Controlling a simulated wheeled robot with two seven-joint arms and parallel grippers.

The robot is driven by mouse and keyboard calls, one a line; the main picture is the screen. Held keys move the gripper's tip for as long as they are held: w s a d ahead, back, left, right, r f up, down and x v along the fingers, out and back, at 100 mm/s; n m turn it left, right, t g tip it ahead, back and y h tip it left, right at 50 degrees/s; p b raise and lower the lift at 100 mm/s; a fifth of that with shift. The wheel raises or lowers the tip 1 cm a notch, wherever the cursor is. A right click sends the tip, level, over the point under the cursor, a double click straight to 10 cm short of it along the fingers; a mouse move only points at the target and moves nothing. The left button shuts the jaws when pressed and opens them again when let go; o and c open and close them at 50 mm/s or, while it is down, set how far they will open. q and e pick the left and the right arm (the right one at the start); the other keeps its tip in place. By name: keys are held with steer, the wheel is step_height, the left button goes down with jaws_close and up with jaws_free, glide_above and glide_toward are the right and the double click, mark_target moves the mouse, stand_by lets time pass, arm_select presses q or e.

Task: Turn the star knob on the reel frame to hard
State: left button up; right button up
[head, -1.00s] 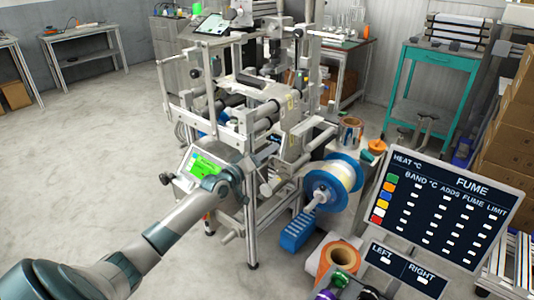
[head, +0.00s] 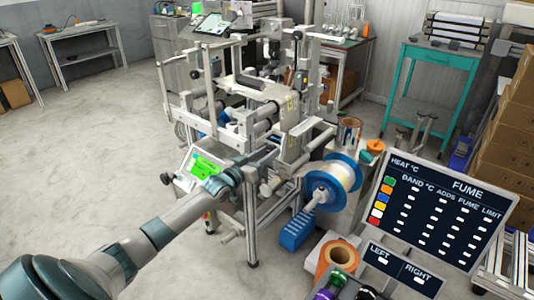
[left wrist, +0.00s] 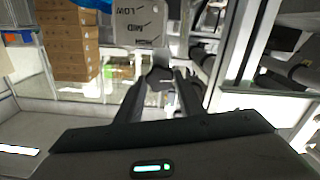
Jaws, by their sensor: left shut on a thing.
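The reel frame (head: 262,115) is a tall metal structure in the middle of the head view. My left arm reaches its near side, and my left gripper (head: 265,160) is at the frame. In the left wrist view, my left gripper (left wrist: 165,92) has its fingers closed around the dark star knob (left wrist: 160,76). Much of the knob is hidden by the fingers. I cannot read a HARD mark or tell the knob's exact setting. My right gripper is not in view.
A blue-flanged reel (head: 333,184) sits on the frame's right side. A lit green screen (head: 205,167) is beside my left wrist. A FUME board (head: 440,208) stands at the right. Open floor (head: 90,150) lies to the left.

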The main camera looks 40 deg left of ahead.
arm_select(q)
steer(key=shift+f, duration=0.25)
steer(key=o, duration=1.1)
steer(key=shift+c, duration=0.2)
steer(key=shift+r, duration=0.1)
steer(key=shift+s, duration=0.15)
steer(key=s+a, duration=0.1)
steer(key=s, duration=1.6)
steer(key=shift+a+p, duration=0.15)
steer(key=shift+p, duration=0.15)
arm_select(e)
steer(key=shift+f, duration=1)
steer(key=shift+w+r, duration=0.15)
